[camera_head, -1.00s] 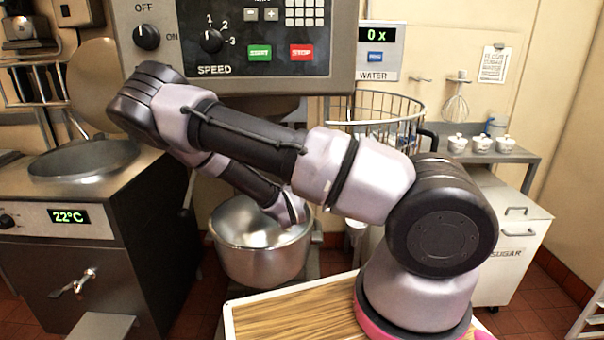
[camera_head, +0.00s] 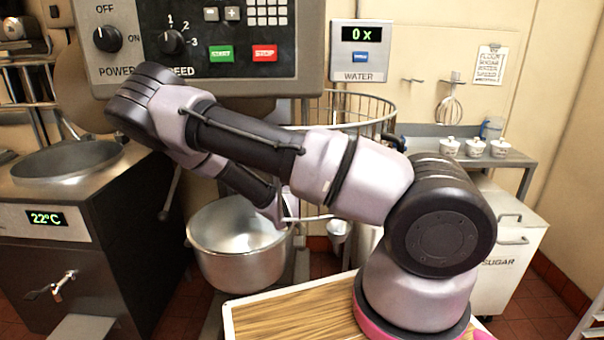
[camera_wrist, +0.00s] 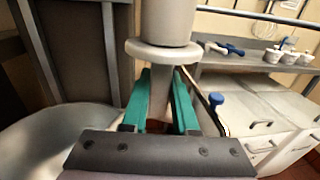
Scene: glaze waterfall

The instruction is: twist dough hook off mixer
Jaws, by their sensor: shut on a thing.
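The mixer's control panel (camera_head: 300,78) hangs over a steel bowl (camera_head: 238,268) in the head view. In the wrist view a pale round collar (camera_wrist: 162,50) sits under the mixer's vertical shaft (camera_wrist: 167,20). A narrow grey-brown shank, apparently the dough hook (camera_wrist: 160,88), runs down from the collar. My gripper (camera_wrist: 158,105) has green fingers on both sides of this shank, just below the collar, and is shut on it. The hook's lower part is hidden behind the gripper's dark body. In the head view my arm hides the hook and the fingers.
A wire guard (camera_head: 365,108) curves behind my arm. A wood-topped tray (camera_head: 290,318) lies in front, under my arm's base. A steel machine (camera_head: 75,250) with a round basin stands at left. A sugar cabinet (camera_head: 505,240) stands at right.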

